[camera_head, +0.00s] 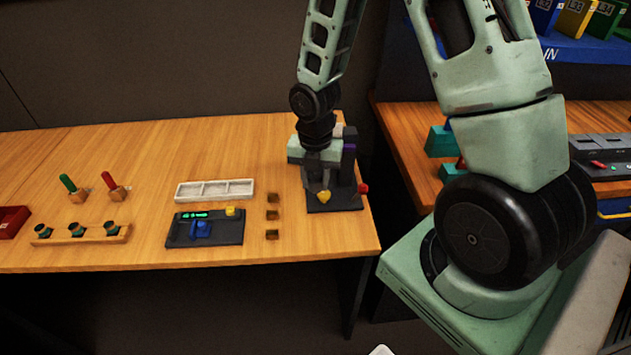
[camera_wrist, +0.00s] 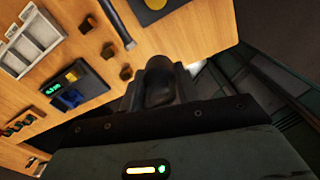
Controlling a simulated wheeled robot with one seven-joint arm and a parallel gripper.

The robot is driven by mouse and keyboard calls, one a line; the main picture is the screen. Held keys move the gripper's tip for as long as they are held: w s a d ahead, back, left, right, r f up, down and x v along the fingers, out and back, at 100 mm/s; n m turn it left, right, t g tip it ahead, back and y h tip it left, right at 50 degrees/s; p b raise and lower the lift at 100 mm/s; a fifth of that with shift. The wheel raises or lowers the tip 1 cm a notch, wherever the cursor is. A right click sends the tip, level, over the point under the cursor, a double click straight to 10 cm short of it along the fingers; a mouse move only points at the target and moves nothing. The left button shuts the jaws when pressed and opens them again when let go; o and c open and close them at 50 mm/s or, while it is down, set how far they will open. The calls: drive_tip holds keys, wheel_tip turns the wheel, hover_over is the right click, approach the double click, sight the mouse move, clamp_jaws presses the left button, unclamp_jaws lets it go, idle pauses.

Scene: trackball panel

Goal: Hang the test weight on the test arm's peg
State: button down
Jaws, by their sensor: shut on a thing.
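My gripper (camera_head: 318,170) points down over the dark base plate (camera_head: 345,203) of a small stand at the right end of the table. In the wrist view my gripper (camera_wrist: 158,90) is shut on a dark, rounded thing (camera_wrist: 160,78), probably the test weight. The stand has a dark post (camera_head: 349,160) with a purple band, a red knob (camera_head: 363,188) and a yellow piece (camera_head: 324,196). A dark bar (camera_wrist: 117,22), possibly the test arm, shows in the wrist view, apart from the held thing in the picture. I cannot make out the peg.
A dark panel (camera_head: 188,236) with a green display and blue trackball part lies left of the stand. Several small wooden blocks (camera_head: 272,213), a white tray (camera_head: 214,182) and a wooden rack (camera_head: 60,238) also sit there. The table's front edge is close to the stand.

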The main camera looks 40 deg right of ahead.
drive_tip(key=shift+w+d+f, duration=0.1)
drive_tip(key=shift+w+d, duration=0.5)
drive_tip(key=shift+w, duration=0.25)
drive_tip(key=shift+w+d+f, duration=0.1)
drive_tip(key=shift+w+d, duration=0.45)
drive_tip(key=shift+w, duration=0.35)
drive_tip(key=shift+w+d+f, duration=0.1)
drive_tip(key=shift+w+d, duration=0.5)
drive_tip(key=shift+w, duration=0.25)
drive_tip(key=shift+w+d+f, duration=0.4)
drive_tip(key=shift+w+f, duration=0.05)
drive_tip(key=shift+w, duration=0.05)
drive_tip(key=shift+f, duration=0.1)
drive_tip(key=c, duration=0.9)
unclamp_jaws()
drive_tip(key=shift+c, duration=0.2)
wheel_tip(320, 180, up, 18)
drive_tip(key=b, duration=0.1)
drive_tip(key=shift+f, duration=0.25)
